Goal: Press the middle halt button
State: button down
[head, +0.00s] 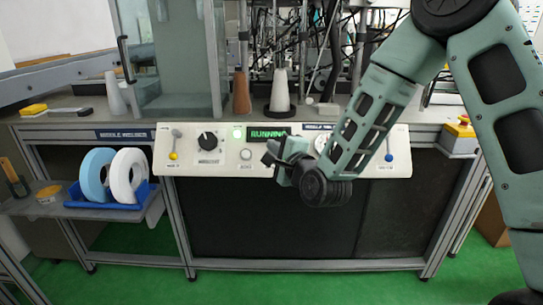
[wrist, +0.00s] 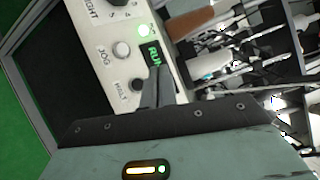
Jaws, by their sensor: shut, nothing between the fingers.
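The pale control panel (head: 205,165) runs along the front of the machine. Its display (head: 268,133) reads RUNNING in green, beside a lit green lamp (head: 237,132). A dark round button (wrist: 137,85), with small lettering beside it that looks like HALT, shows just left of my fingers in the wrist view. In the head view my gripper hides this part of the panel. My gripper (head: 269,157) is shut and empty, close to the panel below the display. In the wrist view its fingertips (wrist: 157,72) overlap the display edge. I cannot tell whether they touch anything.
A white jog button (head: 246,155) and a black knob (head: 207,141) are left of my gripper. A yellow-tipped lever (head: 174,155) and a blue-tipped lever (head: 389,157) stand at the panel's ends. A yellow box with a red top (head: 464,120) is at right. Cones stand behind the panel.

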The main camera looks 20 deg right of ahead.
jog(key=w+d+f+b, duration=0.2)
jog(key=w+f+b, duration=0.1)
jog(key=w+f, duration=0.2)
jog(key=shift+w+f+b, duration=0.35)
jog(key=shift+w+b, duration=0.05)
jog(key=shift+w, duration=0.3)
jog(key=shift+w+f, duration=0.1)
dwell(1.7)
jog(key=shift+w+d+f, duration=0.1)
jog(key=shift+w+f, duration=0.05)
jog(key=shift+w, duration=0.05)
jog(key=shift+w+d+f+b, duration=0.15)
jog(key=shift+w+f+b, duration=0.15)
jog(key=shift+b, duration=0.2)
dwell(0.6)
jog(key=shift+s+r, duration=0.1)
jog(key=shift+r, duration=0.05)
dwell(0.3)
jog(key=shift+s+a+r+p, duration=0.2)
jog(key=shift+s+r+p, duration=0.2)
jog(key=shift+s, duration=0.1)
